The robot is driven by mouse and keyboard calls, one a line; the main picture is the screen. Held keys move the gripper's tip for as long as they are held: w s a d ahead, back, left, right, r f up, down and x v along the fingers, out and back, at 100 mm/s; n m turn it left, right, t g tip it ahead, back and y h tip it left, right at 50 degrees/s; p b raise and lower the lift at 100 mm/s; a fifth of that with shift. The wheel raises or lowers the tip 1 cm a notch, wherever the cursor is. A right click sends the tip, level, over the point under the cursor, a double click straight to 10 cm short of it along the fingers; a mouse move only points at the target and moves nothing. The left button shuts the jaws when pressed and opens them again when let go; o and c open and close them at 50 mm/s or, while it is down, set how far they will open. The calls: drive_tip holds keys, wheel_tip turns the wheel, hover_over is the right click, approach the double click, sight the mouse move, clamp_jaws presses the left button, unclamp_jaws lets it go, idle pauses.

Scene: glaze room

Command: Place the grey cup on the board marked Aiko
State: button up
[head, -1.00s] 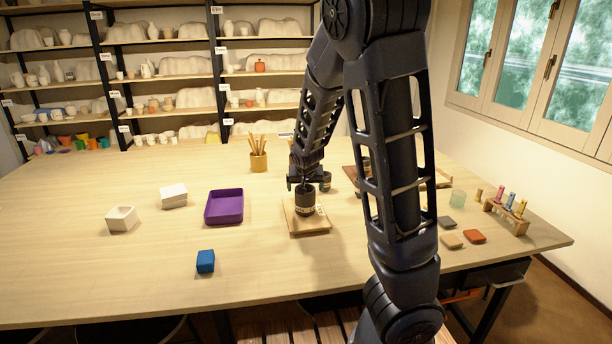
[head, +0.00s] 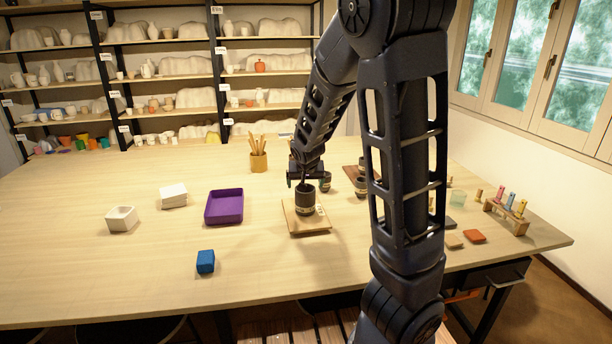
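A dark grey cup (head: 305,203) with a pale band stands upright on a light wooden board (head: 308,228) near the middle of the table. A small pale tag shows at the board's right side, too small to read. My gripper (head: 304,182) is directly above the cup, at or just over its rim. The fingers are small and dark against the cup, so whether they touch it or how far apart they are is unclear. More dark banded cups stand behind, one (head: 325,184) just behind the board and another (head: 361,189) farther right, partly beside my arm.
A purple tray (head: 239,208), white boxes (head: 121,219) and a blue block (head: 205,262) lie to the left. A pot of sticks (head: 258,160) stands behind. A wooden rack (head: 507,216) and small tiles (head: 474,237) are at right. The front left tabletop is clear.

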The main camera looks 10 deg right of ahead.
drive_tip(key=shift+s+r, duration=0.15)
drive_tip(key=shift+r, duration=0.1)
drive_tip(key=shift+v, duration=2.3)
